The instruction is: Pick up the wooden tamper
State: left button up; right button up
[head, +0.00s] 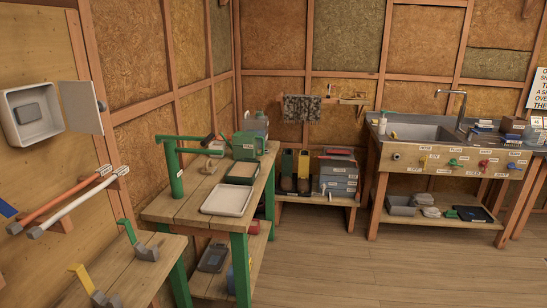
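I cannot make out a wooden tamper for certain in the head view. A small wooden wall rack or shelf (345,101) hangs on the back wall, and the small items on it are too small to tell apart. Neither of my grippers is in view.
A green-legged wooden workbench (180,208) holds a pale tray (227,200), a dark-topped tray (241,172) and a green post (174,170). A lower bench (125,275) is front left. A sink counter (415,160) stands back right. The wooden floor (390,270) at right is clear.

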aim_at(210, 169)
jog(key=i+l, duration=0.15)
jog(key=i, duration=0.8)
jog(key=i+l+z, duration=0.1)
jog(key=i, duration=0.85)
jog(key=l, duration=0.1)
